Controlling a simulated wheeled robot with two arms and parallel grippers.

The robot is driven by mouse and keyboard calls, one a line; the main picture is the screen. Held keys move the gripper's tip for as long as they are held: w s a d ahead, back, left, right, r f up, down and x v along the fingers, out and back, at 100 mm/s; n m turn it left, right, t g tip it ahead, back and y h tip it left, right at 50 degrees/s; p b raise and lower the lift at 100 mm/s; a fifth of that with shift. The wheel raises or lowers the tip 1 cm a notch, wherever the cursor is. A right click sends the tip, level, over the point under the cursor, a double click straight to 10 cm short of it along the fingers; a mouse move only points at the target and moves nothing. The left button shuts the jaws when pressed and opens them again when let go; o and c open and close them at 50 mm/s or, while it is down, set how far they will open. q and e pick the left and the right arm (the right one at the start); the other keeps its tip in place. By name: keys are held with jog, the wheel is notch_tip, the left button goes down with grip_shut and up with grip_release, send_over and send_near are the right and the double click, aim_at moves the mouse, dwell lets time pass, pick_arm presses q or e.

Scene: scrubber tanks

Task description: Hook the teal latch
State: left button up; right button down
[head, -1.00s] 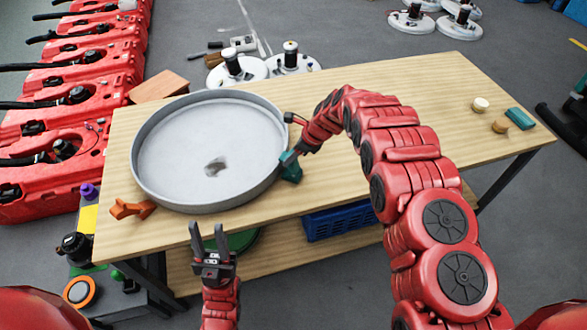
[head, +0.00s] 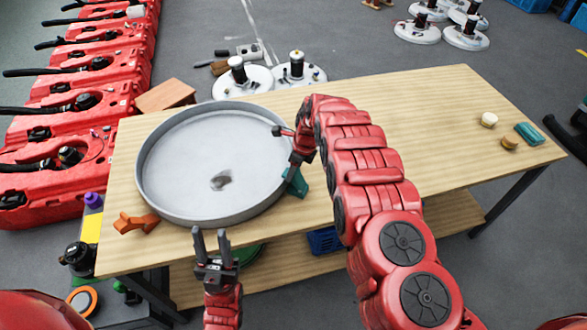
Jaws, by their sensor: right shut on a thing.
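The teal latch (head: 296,183) is at the right rim of the large round grey pan (head: 168,205), which sits on the wooden table. My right gripper (head: 297,168) reaches down over the rim and is shut on the teal latch. The jaws and arm partly cover it, and I cannot tell whether it is hooked over the rim. An orange latch (head: 136,223) is at the pan's left front side. My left gripper (head: 211,240) is open and empty in front of the pan, fingers pointing up.
A teal block (head: 528,134) and small round pieces (head: 489,119) lie at the table's right end. A brown block (head: 166,95) is behind the pan. A blue crate (head: 324,240) is under the tabletop. The right half of the wooden table (head: 420,120) is mostly clear.

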aim_at(297, 172)
jog(key=shift+c, duration=1.8)
grip_release()
jog(key=b+v, duration=0.1)
jog(key=v, duration=0.5)
jog(key=p+v, duration=1.1)
jog(key=shift+r, duration=0.1)
